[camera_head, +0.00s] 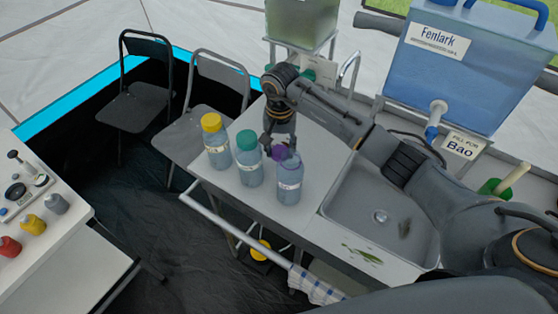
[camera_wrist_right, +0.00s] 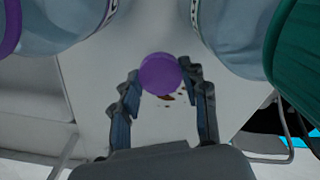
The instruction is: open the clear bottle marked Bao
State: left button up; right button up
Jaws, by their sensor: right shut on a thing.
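A clear bluish bottle (camera_head: 289,184) stands upright at the right end of a row of three on the counter; its small label is too small to read. Purple shows at its top, and a purple edge shows on the bottle at the left of the right wrist view (camera_wrist_right: 62,22). My right gripper (camera_head: 272,147) is just behind and left of its top. It is shut on a round purple cap (camera_wrist_right: 161,74), which sits between the fingertips, seemingly apart from the bottle. The cap also shows in the head view (camera_head: 279,152). My left gripper is out of view.
A teal-capped bottle (camera_head: 249,167) and a yellow-capped bottle (camera_head: 217,149) stand to the left. The sink (camera_head: 350,205) is at right, below a blue tank (camera_head: 464,75) marked Fenlark and a sign (camera_head: 463,144) reading "Fill for Bao". Chairs (camera_head: 137,98) stand behind.

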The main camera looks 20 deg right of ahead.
aim_at(280, 151)
notch_tip(280, 151, down, 4)
jog(key=shift+a+f+b, duration=0.1)
jog(key=shift+f+b, duration=0.1)
jog(key=shift+b, duration=0.8)
jog(key=shift+f, duration=0.15)
jog(key=o, duration=1.3)
jog(key=shift+r, duration=0.2)
jog(key=shift+r+p, duration=0.35)
notch_tip(280, 151, up, 11)
jog(key=p, duration=0.5)
jog(key=shift+r, duration=0.2)
